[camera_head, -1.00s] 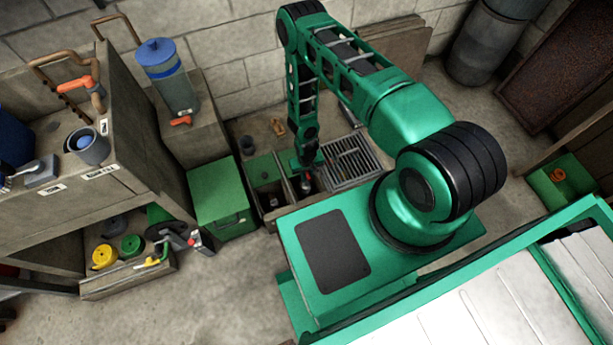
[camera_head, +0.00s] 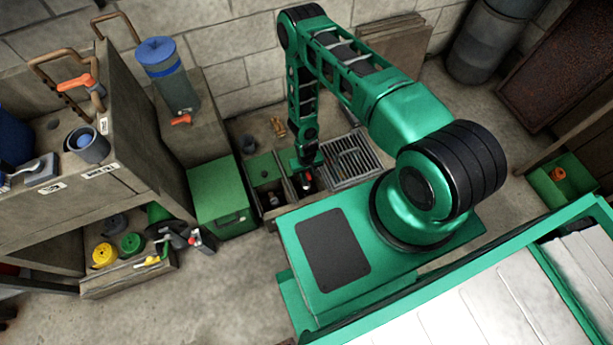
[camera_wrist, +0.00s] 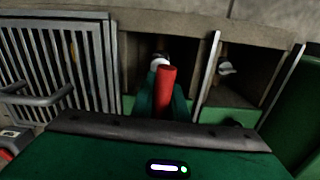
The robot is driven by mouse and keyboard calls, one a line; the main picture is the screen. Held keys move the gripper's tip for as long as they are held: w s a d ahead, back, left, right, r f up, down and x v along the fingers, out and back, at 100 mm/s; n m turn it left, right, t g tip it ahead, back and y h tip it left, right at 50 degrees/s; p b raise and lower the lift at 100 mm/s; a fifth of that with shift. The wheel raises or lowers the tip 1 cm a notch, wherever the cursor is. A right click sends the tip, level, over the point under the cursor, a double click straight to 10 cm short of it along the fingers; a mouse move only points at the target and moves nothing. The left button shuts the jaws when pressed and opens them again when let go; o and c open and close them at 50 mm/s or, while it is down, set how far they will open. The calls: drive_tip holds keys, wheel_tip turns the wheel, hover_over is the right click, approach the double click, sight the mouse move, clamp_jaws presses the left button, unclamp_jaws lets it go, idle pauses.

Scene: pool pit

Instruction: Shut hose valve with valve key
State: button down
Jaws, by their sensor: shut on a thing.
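My gripper (camera_wrist: 164,100) points down into one compartment of the open pit (camera_head: 270,158). It is shut on a red upright bar, which I take to be the valve key (camera_wrist: 167,78). A small red part of it also shows in the head view (camera_head: 307,181). A pale metal fitting (camera_wrist: 158,58), perhaps the hose valve, shows just behind the red bar. The key's lower end is hidden, so I cannot tell whether it sits on the valve. A similar metal fitting (camera_wrist: 225,68) lies in the neighbouring compartment.
Thin upright dividers (camera_wrist: 208,75) stand close beside my gripper. A metal grate (camera_head: 352,158) adjoins the pit. A green box (camera_head: 218,197) stands on its other side, and a block wall (camera_head: 235,60) is behind. A bench with tools and a shelf is at left.

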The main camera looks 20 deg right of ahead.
drive_tip(key=shift+f, duration=0.45)
idle(0.3)
drive_tip(key=m, duration=0.9)
drive_tip(key=shift+f+m, duration=0.1)
drive_tip(key=shift+m, duration=0.3)
drive_tip(key=m, duration=0.5)
drive_tip(key=shift+s, duration=0.1)
drive_tip(key=m, duration=0.5)
